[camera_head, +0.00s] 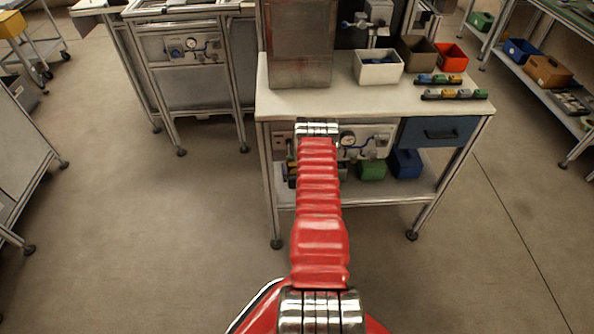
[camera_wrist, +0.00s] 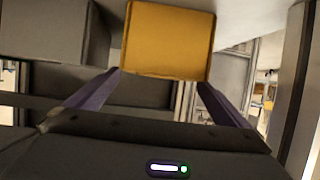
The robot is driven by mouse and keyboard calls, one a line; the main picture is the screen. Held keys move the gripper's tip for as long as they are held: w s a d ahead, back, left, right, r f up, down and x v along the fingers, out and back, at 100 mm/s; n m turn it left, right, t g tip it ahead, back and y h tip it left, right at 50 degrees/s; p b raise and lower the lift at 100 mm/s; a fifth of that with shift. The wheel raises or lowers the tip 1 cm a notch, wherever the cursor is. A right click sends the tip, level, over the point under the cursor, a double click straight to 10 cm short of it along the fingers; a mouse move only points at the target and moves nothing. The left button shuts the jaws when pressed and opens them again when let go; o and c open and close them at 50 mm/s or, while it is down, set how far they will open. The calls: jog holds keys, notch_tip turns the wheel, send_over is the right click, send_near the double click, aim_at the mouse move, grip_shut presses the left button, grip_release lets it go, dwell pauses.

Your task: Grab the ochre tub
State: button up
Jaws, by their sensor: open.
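The ochre tub (camera_wrist: 168,40) fills the top middle of the wrist view, a plain yellow-orange box face. My gripper (camera_wrist: 160,79) is open, with its two purple fingers spread wide and their tips at the lower left and lower right corners of the tub's face. I cannot tell whether either finger touches it. In the head view my red arm reaches to the front of the workbench, and the gripper is hidden beyond it. I cannot make out this tub there.
A grey box (camera_wrist: 55,32) stands left of the tub in the wrist view. In the head view, the workbench (camera_head: 300,104) has a lower shelf with a green tub (camera_head: 371,169) and a blue tub (camera_head: 406,163). A yellow box (camera_head: 12,24) sits far left.

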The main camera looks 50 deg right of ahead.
jog(key=shift+x, duration=2.5)
jog(key=shift+w+r, duration=0.1)
jog(key=c, duration=1.6)
jog(key=shift+r, duration=0.75)
jog(key=s+a, duration=0.4)
jog(key=s+a+r, duration=0.1)
jog(key=s+a, duration=0.3)
jog(key=s+a+r, duration=0.1)
jog(key=s+a, duration=0.3)
jog(key=s, duration=0.1)
jog(key=shift+a, duration=0.25)
